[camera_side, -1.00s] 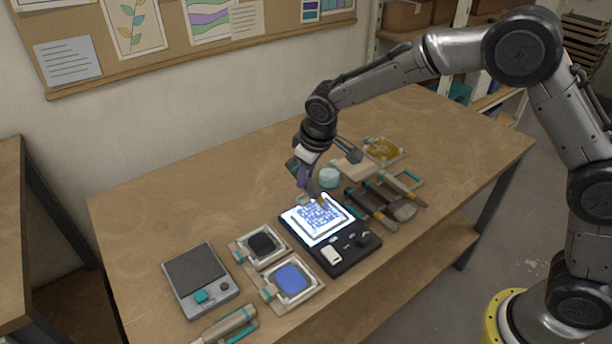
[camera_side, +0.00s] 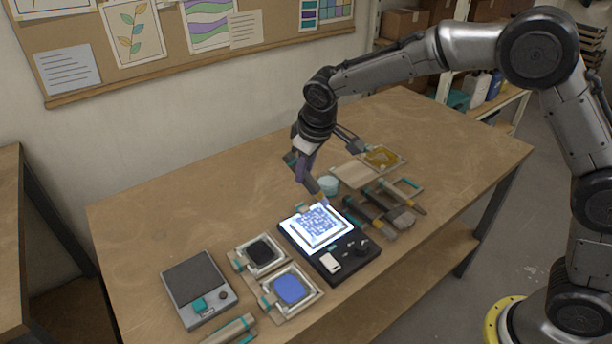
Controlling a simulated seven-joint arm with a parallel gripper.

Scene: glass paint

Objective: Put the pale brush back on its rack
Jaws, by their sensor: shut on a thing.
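My gripper (camera_side: 304,168) points down above the back left part of the lit panel (camera_side: 318,226), and is shut on a slim tool that looks like a brush (camera_side: 314,187). The tool slants down to the right, its lower tip near the panel's back edge. I cannot tell whether the tip touches, and my fingers hide the upper part. Its colour is hard to make out. The brush rack (camera_side: 390,200) lies to the right of the panel, with several dark and tan-ended tools on it.
A small pale teal pot (camera_side: 328,186) stands close behind the panel. A pale board (camera_side: 352,174) and an amber plate (camera_side: 383,157) lie at the back. A black-patch frame (camera_side: 261,251), a blue-patch frame (camera_side: 290,289) and a grey scale (camera_side: 197,285) are at left. The far right is clear.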

